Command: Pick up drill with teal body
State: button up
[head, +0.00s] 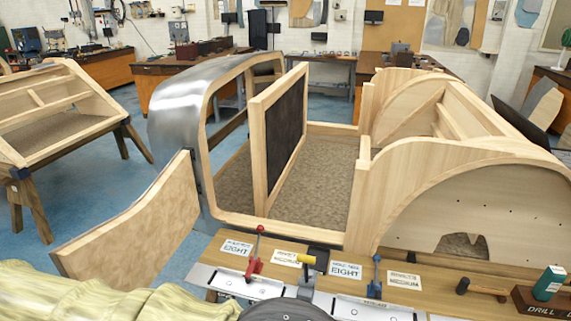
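A teal, boxy object (549,283) with a pale edge stands at the lower right of the head view. It is on or just behind a dark brown block (540,303) lettered "DRILL D", which the right edge of the picture cuts off. I cannot tell whether the teal object is the drill itself. A yellow and black tool (316,260) sits on the bench near the middle. A dark grey round part at the bottom centre may be mine. No gripper fingers show.
The wooden bench (436,291) carries red and blue clamps, paper labels and a dark-handled tool (481,290). A large wooden car bodyframe (400,170) stands right behind it. A pale yellow lumpy thing (100,297) fills the lower left. Blue floor (125,200) shows at left.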

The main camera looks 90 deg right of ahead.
aim_at(550, 282)
jog(key=z, duration=4.6)
jog(key=i, duration=0.1)
jog(key=z, duration=0.05)
